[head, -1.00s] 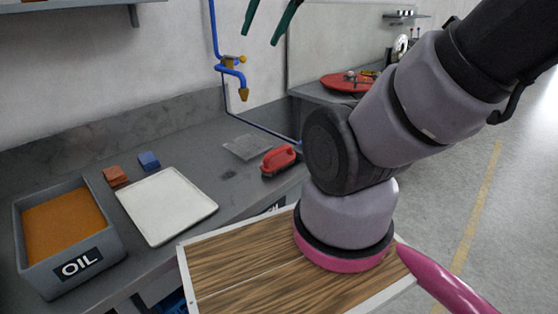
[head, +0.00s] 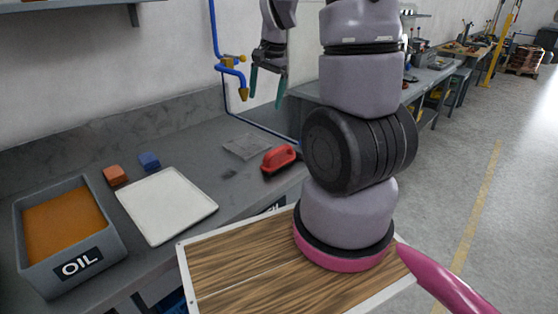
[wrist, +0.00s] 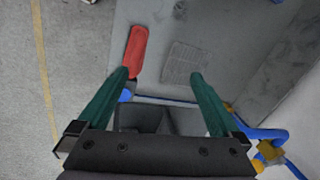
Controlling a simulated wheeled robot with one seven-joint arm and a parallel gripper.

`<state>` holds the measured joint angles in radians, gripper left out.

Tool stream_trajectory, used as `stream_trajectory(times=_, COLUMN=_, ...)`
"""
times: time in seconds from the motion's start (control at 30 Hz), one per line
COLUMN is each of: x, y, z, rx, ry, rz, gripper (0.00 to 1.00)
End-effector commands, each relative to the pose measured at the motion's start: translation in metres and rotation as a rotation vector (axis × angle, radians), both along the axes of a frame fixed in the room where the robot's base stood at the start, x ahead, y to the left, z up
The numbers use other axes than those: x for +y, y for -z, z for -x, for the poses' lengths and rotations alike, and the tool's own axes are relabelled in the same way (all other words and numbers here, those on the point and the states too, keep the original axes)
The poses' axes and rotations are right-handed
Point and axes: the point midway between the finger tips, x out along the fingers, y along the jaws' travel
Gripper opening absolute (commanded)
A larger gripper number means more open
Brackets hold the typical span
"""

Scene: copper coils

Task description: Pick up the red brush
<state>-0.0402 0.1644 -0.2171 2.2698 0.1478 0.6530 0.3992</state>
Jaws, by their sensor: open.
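The red brush (head: 279,158) lies on the grey workbench near its front right edge, with a red handle on a dark base. In the wrist view the red brush (wrist: 137,50) shows at upper left, ahead of the left fingertip, with its lower end close to that finger in the picture. My gripper (head: 266,100) hangs above the back of the bench, higher than the brush and apart from it, fingers pointing down. Its two green fingers are spread and empty, as the wrist view also shows (wrist: 160,75).
A white tray (head: 166,205), an orange block (head: 115,175), a blue block (head: 149,161) and an oil bin (head: 112,238) stand further left. A blue pipe with a brass valve (head: 234,61) runs down the wall beside my gripper.

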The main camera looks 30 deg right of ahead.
Motion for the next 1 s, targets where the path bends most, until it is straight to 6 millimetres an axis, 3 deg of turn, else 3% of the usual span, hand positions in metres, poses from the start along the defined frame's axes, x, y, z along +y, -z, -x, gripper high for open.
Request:
stream_trajectory(times=0.03, x=-0.007, y=0.025, z=-0.005, rx=0.044, ry=0.036, rz=0.008, gripper=1.0)
stream_trajectory(times=0.1, x=-0.018, y=0.055, z=-0.011, rx=0.088, ry=0.089, rz=0.022, gripper=1.0)
stream_trajectory(times=0.3, x=-0.042, y=0.117, z=-0.016, rx=0.176, ry=0.195, rz=0.064, gripper=1.0)
stream_trajectory(times=0.73, x=-0.05, y=0.179, z=-0.015, rx=0.204, ry=0.229, rz=0.079, gripper=1.0)
stream_trajectory(times=1.0, x=-0.051, y=0.201, z=-0.015, rx=0.202, ry=0.229, rz=0.079, gripper=1.0)
